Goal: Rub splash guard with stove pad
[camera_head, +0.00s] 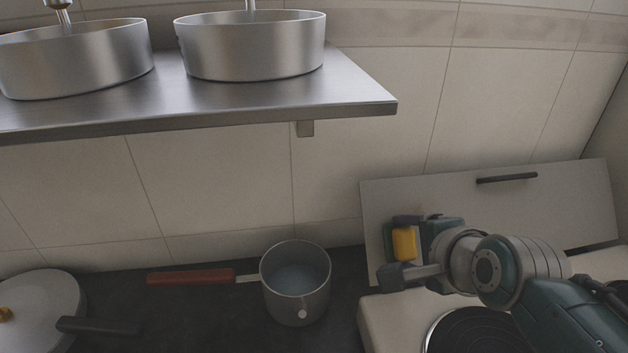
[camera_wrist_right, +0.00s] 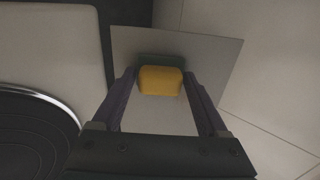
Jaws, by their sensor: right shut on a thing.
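The splash guard (camera_head: 560,205) is a flat pale panel with a dark bar handle, standing upright behind the stove (camera_head: 385,318) against the tiled wall. It also shows in the right wrist view (camera_wrist_right: 215,75). My right gripper (camera_head: 405,243) is shut on the stove pad (camera_head: 403,244), a yellow block with a dark green layer. In the right wrist view the pad (camera_wrist_right: 160,80) sits between the fingers, its green side toward the guard. The pad is at the guard's left part; I cannot tell whether it touches. My left gripper is not in view.
A saucepan (camera_head: 297,305) with a reddish handle stands on the dark counter left of the stove. A lidded pan (camera_head: 45,310) is at far left. A round hotplate (camera_head: 470,335) lies under my right arm.

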